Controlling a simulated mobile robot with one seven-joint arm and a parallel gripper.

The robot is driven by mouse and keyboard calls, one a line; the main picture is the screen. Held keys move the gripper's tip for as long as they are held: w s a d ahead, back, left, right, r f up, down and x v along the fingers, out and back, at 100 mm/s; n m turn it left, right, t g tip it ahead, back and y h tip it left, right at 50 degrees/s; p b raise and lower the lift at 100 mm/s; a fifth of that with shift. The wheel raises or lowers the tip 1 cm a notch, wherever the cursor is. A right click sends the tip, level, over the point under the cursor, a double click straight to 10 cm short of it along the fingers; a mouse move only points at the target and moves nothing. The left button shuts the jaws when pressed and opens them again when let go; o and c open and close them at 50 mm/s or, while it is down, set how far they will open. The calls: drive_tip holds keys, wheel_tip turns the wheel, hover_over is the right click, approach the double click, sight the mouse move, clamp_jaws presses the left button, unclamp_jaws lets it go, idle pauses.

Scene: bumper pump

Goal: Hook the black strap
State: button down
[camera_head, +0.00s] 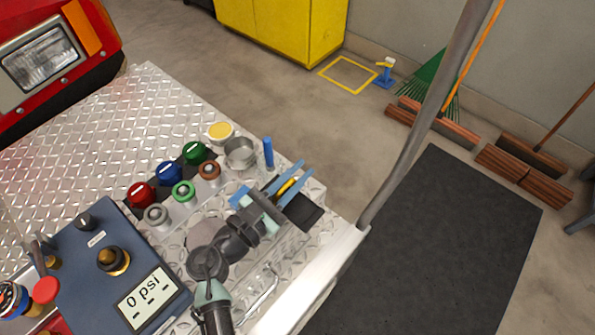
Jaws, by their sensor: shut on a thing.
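My gripper (266,203) is at the end of my dark grey arm, low over the right edge of the metal diamond-plate bumper. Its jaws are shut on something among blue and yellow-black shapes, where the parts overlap. A flat black piece (306,213) shows just right of the gripper, at the bumper's edge. It may be the black strap, but I cannot tell its full shape or whether it is in the jaws. No hook can be made out clearly.
Red, blue and green caps (169,173), metal fittings and a silver cup (240,153) stand left of the gripper. A blue gauge panel (115,265) is at lower left. A grey pole (425,120) rises at right. A black mat (445,250) lies on the floor.

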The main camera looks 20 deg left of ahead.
drive_tip(key=s+d+f+m+b, duration=0.1)
drive_tip(key=d+f+m+b, duration=0.3)
drive_tip(key=b, duration=0.6)
drive_tip(key=s+d+f+m+b, duration=0.2)
drive_tip(key=d+f+m+b, duration=0.2)
drive_tip(key=f+m+b, duration=0.4)
drive_tip(key=shift+f+m+b, duration=0.3)
drive_tip(key=shift+f+b, duration=0.6)
drive_tip(key=shift+b, duration=0.9)
drive_tip(key=shift+a, duration=0.1)
drive_tip(key=c, duration=0.9)
unclamp_jaws()
